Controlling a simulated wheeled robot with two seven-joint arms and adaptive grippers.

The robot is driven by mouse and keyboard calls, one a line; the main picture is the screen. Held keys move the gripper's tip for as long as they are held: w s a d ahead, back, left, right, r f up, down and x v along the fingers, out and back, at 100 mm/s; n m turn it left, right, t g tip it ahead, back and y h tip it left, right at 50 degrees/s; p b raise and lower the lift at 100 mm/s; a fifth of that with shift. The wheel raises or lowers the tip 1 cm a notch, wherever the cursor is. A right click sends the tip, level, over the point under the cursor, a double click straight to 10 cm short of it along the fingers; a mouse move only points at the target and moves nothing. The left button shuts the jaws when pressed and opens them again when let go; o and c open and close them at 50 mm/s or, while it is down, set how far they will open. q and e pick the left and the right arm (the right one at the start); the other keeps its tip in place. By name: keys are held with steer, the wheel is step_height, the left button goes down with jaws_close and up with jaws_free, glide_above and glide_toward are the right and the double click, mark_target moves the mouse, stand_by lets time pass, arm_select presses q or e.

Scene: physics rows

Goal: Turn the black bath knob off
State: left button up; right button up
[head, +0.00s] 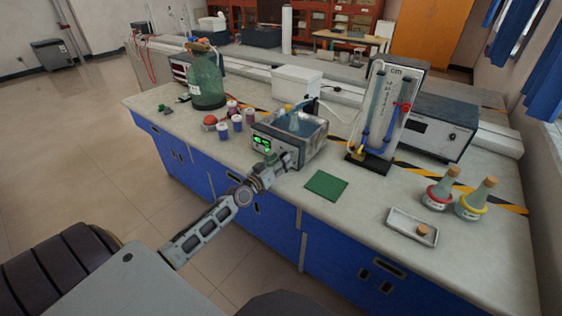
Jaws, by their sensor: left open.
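The water bath (318,139) is a grey box with an open, water-filled top, standing on the bench near the middle of the head view. Its front panel has a lit green display (262,142). My left gripper (287,159) is open at the right part of this front panel, with its fingers pointing at the panel. The black knob cannot be made out; the gripper covers that part of the panel. Whether the fingers touch the knob or stand around it cannot be told. My right gripper is not in view.
A green mat (326,186) lies right of the gripper. Left of the bath stand several small jars (237,122) and a large green bottle (207,82). A manometer stand (385,115) is to the right. A white tray (412,227) and two flasks (440,188) are farther right.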

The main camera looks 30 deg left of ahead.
arm_select(q)
steer(key=shift+w, duration=0.4)
steer(key=shift+c, duration=0.4)
